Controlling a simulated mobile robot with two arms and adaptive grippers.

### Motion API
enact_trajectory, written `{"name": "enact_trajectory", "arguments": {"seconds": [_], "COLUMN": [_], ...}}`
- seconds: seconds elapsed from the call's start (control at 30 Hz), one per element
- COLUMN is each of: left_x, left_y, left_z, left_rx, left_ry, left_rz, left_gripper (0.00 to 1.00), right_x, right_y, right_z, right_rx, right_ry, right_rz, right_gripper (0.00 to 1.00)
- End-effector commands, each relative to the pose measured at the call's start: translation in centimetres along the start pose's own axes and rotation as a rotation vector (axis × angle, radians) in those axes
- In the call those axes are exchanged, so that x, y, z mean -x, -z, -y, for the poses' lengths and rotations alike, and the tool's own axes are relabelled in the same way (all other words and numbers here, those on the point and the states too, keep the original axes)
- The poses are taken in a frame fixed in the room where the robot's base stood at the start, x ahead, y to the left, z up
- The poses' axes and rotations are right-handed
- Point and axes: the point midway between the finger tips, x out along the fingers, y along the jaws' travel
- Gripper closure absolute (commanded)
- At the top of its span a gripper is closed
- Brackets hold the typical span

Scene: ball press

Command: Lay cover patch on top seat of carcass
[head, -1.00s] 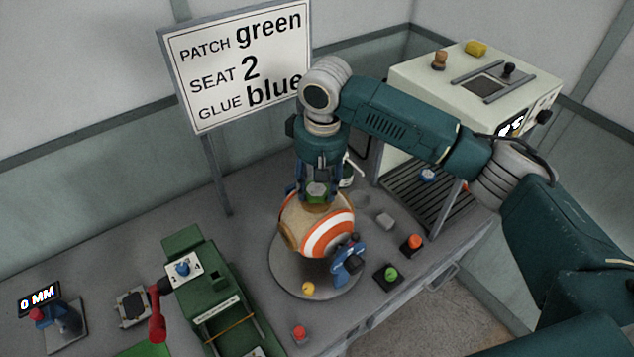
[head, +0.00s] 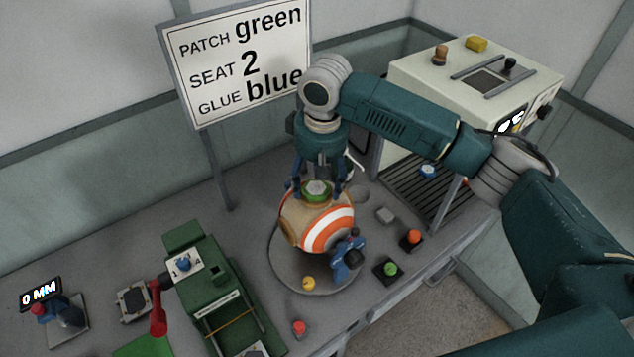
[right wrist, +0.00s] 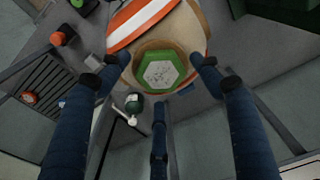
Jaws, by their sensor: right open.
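The carcass (head: 303,228) is a tan ball with orange and white stripes on a round grey plate; it also shows in the right wrist view (right wrist: 190,34). The green cover patch (head: 318,191), a hexagon with a pale centre, rests on top of the carcass, and shows flat there in the right wrist view (right wrist: 156,74). My right gripper (head: 321,185) is open just above the patch, its fingers (right wrist: 155,62) apart on both sides of it. A gap shows between each fingertip and the patch. My left gripper is not in view.
A sign (head: 240,65) reads patch green, seat 2, glue blue. A pale press-like machine (head: 412,75) stands behind right. A green fixture (head: 215,290) with a red handle is at front left. Red (head: 299,328) and green (head: 391,269) buttons flank the round plate (head: 330,284).

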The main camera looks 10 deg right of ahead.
Motion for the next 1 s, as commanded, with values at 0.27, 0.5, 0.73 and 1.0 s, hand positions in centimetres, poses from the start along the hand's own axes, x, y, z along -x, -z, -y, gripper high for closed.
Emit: {"name": "enact_trajectory", "arguments": {"seconds": [0.27, 0.5, 0.73, 1.0], "left_x": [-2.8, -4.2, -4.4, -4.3], "left_y": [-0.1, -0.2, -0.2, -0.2], "left_z": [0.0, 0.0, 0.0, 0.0], "left_rx": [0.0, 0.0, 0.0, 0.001], "left_ry": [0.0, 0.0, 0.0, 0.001], "left_rz": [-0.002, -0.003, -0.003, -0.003], "left_gripper": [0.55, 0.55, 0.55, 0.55], "right_x": [5.1, 9.8, 11.5, 11.6], "right_y": [0.1, 0.1, 0.0, 0.0], "right_z": [0.1, 0.0, 0.0, 0.0], "right_rx": [0.002, 0.0, 0.0, 0.0], "right_ry": [0.001, 0.0, 0.0, 0.0], "right_rz": [-0.008, -0.005, -0.002, -0.001], "right_gripper": [0.35, 0.35, 0.35, 0.35]}}
